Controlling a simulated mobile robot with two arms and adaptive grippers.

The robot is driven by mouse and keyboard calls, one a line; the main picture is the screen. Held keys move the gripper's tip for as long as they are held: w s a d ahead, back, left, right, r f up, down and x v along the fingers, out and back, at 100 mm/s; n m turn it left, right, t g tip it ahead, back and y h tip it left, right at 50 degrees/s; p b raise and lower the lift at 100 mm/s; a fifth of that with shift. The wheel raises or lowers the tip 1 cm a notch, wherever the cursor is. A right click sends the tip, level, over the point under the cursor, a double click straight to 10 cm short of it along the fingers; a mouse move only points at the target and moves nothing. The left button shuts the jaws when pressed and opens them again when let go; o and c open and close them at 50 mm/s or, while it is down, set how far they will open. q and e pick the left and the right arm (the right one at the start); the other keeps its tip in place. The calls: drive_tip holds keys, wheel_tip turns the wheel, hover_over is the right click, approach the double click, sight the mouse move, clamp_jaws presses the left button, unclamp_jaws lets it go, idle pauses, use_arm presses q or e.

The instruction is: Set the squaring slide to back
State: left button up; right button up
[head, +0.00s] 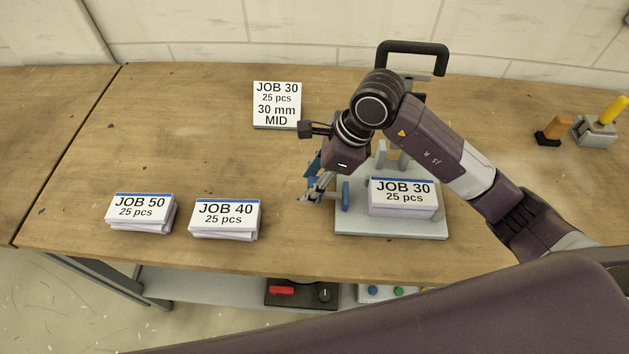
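A grey device with a flat base plate (385,225) stands on the bench, partly behind my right arm. A small blue upright piece (345,196) stands at the left of the plate; it may belong to the squaring slide, whose setting I cannot read. A stack marked JOB 30 (403,197) sits on the plate to its right. My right gripper (312,196) is just left of the blue piece, seen side-on; whether it touches anything or is open is unclear. My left gripper is not in view.
A card reading JOB 30, 30 mm MID (277,104) stands behind. JOB 50 (141,210) and JOB 40 (225,217) stacks lie front left. A black handle (412,47) rises behind my arm. A yellow-handled tool (596,130) is far right. The bench's left middle is clear.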

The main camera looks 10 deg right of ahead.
drive_tip(key=shift+d, duration=0.1)
drive_tip(key=shift+d+r, duration=0.15)
drive_tip(key=v, duration=1.1)
drive_tip(key=shift+r, duration=0.3)
drive_tip(key=shift+s, duration=0.1)
